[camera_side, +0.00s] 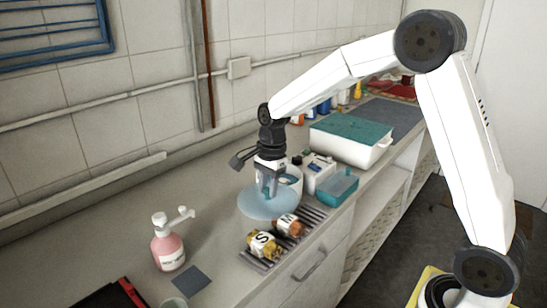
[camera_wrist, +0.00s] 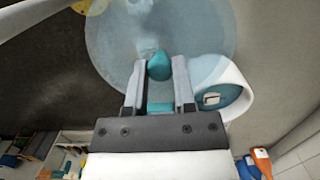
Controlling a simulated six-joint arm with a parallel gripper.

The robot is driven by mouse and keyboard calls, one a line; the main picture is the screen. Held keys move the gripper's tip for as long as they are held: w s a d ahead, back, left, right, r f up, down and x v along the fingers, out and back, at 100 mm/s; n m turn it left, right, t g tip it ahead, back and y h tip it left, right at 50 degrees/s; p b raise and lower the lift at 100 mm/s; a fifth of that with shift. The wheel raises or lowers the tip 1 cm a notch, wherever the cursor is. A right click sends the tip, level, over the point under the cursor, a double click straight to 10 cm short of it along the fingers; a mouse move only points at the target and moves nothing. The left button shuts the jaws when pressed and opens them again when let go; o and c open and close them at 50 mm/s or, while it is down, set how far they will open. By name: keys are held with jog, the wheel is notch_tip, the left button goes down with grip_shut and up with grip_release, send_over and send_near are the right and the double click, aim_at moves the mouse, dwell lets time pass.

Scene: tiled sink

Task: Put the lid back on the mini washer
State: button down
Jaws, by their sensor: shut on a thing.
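The lid (camera_side: 262,206) is a round, translucent light-blue disc, roughly level in the side view. It also shows in the wrist view (camera_wrist: 110,40), with a teal knob (camera_wrist: 160,66) between my fingers. My gripper (camera_side: 268,190) points down and is shut on the lid's knob. The mini washer (camera_side: 295,181) is a white tub, partly hidden behind my gripper and the lid. In the wrist view the washer (camera_wrist: 238,82) shows a white rim and teal inside, uncovered, with the lid overlapping its side. I cannot tell the lid's height above the counter.
Two labelled jars (camera_side: 264,244) lie on a slatted rack (camera_side: 312,222) in front of the lid. A pink pump bottle (camera_side: 167,248) stands at the left front. A white carton (camera_side: 318,172), a teal tray (camera_side: 337,187) and a teal-lidded bin (camera_side: 350,138) are right of the washer.

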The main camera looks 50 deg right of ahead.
jog(key=w+d+r, duration=0.1)
jog(key=w+d, duration=0.3)
jog(key=d, duration=0.4)
jog(key=w+d+r, duration=0.2)
jog(key=w+d, duration=0.3)
jog(key=d, duration=0.2)
jog(key=shift+w+d+r, duration=0.2)
jog(key=shift+w+d, duration=0.1)
jog(key=shift+d, duration=0.05)
jog(key=shift+f, duration=0.2)
jog(key=shift+f, duration=3)
jog(key=shift+f, duration=0.15)
jog(key=shift+c, duration=1.8)
grip_release()
jog(key=shift+o, duration=0.2)
